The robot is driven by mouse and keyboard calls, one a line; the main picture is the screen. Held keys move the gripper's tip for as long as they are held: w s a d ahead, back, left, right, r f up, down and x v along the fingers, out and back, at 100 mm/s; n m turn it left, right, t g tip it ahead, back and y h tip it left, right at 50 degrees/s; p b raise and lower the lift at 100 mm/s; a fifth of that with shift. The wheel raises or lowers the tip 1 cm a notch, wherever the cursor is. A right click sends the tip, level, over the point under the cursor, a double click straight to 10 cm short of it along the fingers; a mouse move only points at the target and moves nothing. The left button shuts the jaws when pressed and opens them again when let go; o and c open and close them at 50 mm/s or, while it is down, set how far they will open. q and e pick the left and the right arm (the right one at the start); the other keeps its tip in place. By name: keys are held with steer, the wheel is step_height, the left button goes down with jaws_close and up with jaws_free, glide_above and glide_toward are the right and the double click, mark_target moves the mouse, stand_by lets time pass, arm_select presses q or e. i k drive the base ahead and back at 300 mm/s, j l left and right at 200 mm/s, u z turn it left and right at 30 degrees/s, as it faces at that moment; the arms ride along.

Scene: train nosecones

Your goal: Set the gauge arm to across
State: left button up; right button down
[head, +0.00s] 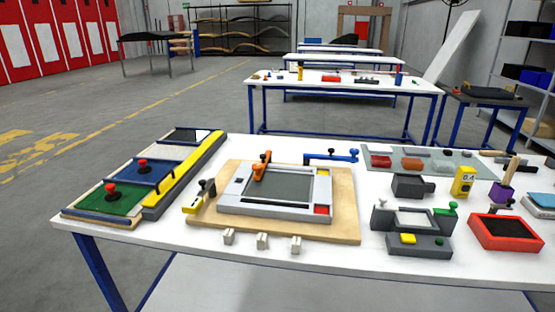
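No part is labelled as the gauge arm, so I cannot tell for certain which it is. A blue arm (331,157) with knobs at its ends lies left to right at the back edge of a wooden board (348,215). An orange lever (262,165) stands on the far left part of a grey frame (275,210) on that board, running front to back. A dark lever with a yellow end (199,196) sits at the board's left edge, slanting. Neither of my grippers is in view.
Left of the board is a long tray with red-knobbed green (110,200) and blue panels and a yellow strip (178,168). To the right are a grey fixture (418,244), a yellow block marked 0.4 (463,181) and a red tray (505,232). Small light blocks (262,241) line the front.

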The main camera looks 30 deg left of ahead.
mark_target(193, 205)
steer(key=u, duration=1.35)
